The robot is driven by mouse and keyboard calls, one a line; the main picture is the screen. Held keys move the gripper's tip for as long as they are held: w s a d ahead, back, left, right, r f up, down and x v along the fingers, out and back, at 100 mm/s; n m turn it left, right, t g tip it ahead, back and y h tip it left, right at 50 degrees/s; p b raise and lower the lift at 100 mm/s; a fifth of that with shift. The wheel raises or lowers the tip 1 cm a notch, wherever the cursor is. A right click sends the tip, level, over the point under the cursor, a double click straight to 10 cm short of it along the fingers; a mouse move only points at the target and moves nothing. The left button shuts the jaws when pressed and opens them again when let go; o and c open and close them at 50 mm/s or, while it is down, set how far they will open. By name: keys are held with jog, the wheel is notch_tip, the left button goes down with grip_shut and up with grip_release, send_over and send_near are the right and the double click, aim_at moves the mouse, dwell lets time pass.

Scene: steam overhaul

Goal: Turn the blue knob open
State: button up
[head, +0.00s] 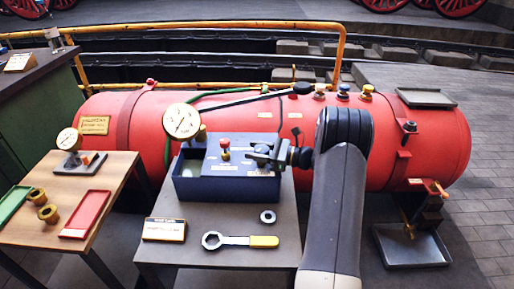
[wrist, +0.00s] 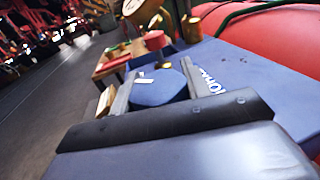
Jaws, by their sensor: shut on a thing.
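The blue knob (wrist: 158,90) with a white mark is between the two fingers of my gripper (wrist: 158,72) in the wrist view. The fingers are shut on it from both sides. The white mark lies toward the knob's left. In the head view my gripper (head: 262,158) is over the top of the blue box (head: 205,188), at its right part, and hides the knob there. A red knob (head: 225,143) stands on the box just left of my gripper, and it also shows beyond the blue knob in the wrist view (wrist: 156,40).
A round gauge (head: 182,122) stands at the box's back left. A spanner (head: 240,241), a ring (head: 267,216) and a labelled block (head: 164,230) lie on the table in front. The red boiler (head: 440,140) is close behind. A wooden table (head: 110,190) stands at left.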

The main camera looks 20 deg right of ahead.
aim_at(256, 149)
jog(key=n+g+y, duration=0.1)
jog(key=n+g, duration=0.1)
jog(key=g, duration=0.1)
jog(key=n+g+y+p, duration=0.1)
jog(key=n+g, duration=0.1)
jog(key=g, duration=0.1)
jog(key=n+g+y+p, duration=0.1)
jog(key=n+g, duration=0.1)
jog(key=g, duration=0.1)
jog(key=shift+s+a, duration=0.15)
jog(key=shift+s, duration=0.25)
jog(key=shift+n+g, duration=0.4)
jog(key=shift+g, duration=0.1)
jog(key=o, duration=1)
notch_tip(256, 149, up, 10)
jog(key=p, duration=0.5)
